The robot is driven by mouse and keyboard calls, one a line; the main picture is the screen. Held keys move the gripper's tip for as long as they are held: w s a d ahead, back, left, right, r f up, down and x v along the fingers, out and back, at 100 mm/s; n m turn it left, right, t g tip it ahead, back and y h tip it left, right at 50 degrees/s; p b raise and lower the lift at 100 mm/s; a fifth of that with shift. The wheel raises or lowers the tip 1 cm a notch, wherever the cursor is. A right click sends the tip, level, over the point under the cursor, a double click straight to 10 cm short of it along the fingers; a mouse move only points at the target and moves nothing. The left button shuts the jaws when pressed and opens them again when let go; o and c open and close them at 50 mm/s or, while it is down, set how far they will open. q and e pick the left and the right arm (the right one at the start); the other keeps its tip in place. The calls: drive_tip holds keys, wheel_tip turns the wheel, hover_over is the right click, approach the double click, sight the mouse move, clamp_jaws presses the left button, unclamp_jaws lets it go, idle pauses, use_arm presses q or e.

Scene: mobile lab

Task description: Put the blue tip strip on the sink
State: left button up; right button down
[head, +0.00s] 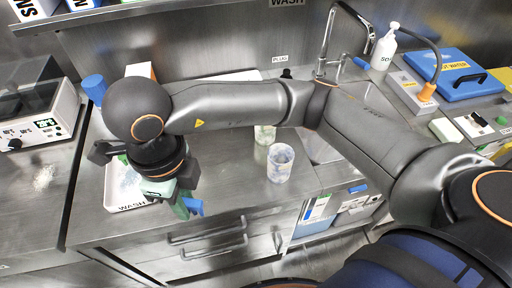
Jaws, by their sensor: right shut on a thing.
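My right gripper (178,199) reaches across from the right and hangs over the front left part of the steel counter. It is shut on a small blue piece (194,207), which looks like the blue tip strip. The fingers and wrist hide part of it. The sink (320,150) is at the middle right, below the curved tap (323,65), and my right arm covers much of it. My left gripper is not in view.
A white tray (118,190) lies under my right wrist. A speckled beaker (280,163) stands left of the sink, with a greenish one (264,135) behind it. A soap bottle (384,47) and blue-lidded box (455,73) are at the back right.

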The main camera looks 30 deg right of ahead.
drive_tip(key=shift+d, duration=0.15)
drive_tip(key=w+d+f, duration=0.4)
drive_tip(key=w+d, duration=0.2)
drive_tip(key=w, duration=0.1)
approach(219, 183)
drive_tip(key=shift+s+a+f, duration=0.4)
drive_tip(key=shift+s+f, duration=0.2)
drive_tip(key=shift+w+d+f, duration=0.35)
drive_tip(key=shift+w+f, duration=0.1)
drive_tip(key=shift+f, duration=0.25)
drive_tip(key=shift+w+d+f, duration=0.1)
drive_tip(key=shift+w+f, duration=0.05)
drive_tip(key=shift+f, duration=1.55)
drive_tip(key=shift+f, duration=0.15)
drive_tip(key=c, duration=0.8)
unclamp_jaws()
